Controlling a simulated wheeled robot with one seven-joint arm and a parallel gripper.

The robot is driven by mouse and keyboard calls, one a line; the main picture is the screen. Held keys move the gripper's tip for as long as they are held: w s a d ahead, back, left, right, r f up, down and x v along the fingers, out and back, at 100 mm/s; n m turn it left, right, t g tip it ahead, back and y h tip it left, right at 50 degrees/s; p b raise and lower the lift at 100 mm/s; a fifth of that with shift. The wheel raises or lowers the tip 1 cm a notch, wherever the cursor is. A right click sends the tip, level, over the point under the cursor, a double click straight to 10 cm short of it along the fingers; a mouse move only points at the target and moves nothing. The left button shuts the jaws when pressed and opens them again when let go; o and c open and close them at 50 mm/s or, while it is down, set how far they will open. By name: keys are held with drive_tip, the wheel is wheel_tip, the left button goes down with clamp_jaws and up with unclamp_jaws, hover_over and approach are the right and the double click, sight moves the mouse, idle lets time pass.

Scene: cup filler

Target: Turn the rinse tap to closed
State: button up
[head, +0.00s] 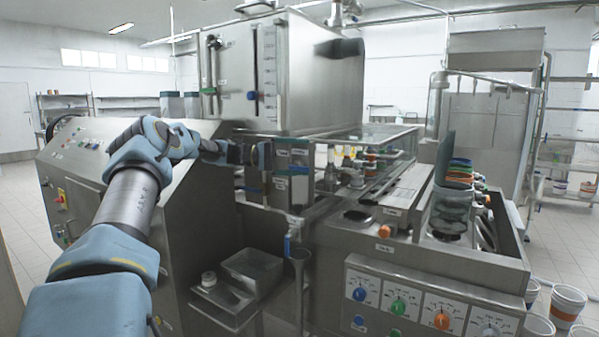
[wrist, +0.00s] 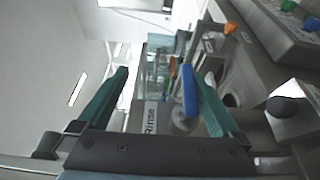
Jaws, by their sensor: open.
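The rinse tap's blue lever (wrist: 189,91) shows in the wrist view beside a white plate marked "Rinse" (wrist: 150,117). A rounded metal tap part (wrist: 184,122) is at the lever's near end. My gripper (head: 262,155) is open, above and to the left of the lever there. In the wrist view my gripper's two green fingers (wrist: 161,73) are spread wide and hold nothing. The lever appears just inside the right finger; whether they touch cannot be told.
A steel tank (head: 300,75) stands above my gripper. A sloped control cabinet (head: 90,165) is at the left under my arm. A filler counter with coloured knobs (head: 398,308) is at the right. A small steel box (head: 251,270) sits on a low shelf beside the funnel.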

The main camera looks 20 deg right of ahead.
wheel_tip(320, 180, up, 7)
drive_tip(key=shift+w+r, duration=0.2)
drive_tip(key=shift+y, duration=0.7)
drive_tip(key=f, duration=0.5)
drive_tip(key=shift+s+a+f, duration=0.25)
drive_tip(key=shift+s+f, duration=0.1)
drive_tip(key=shift+p+v, duration=0.95)
drive_tip(key=shift+v, duration=0.8)
drive_tip(key=shift+w+a+p, duration=0.2)
drive_tip(key=shift+a+p, duration=0.15)
drive_tip(key=shift+a, duration=0.35)
drive_tip(key=shift+c, duration=0.6)
drive_tip(key=p+v, duration=0.5)
drive_tip(key=v, duration=0.2)
drive_tip(key=shift+s+a+f+p, duration=0.2)
drive_tip(key=shift+f+p, duration=0.2)
drive_tip(key=shift+f, duration=0.45)
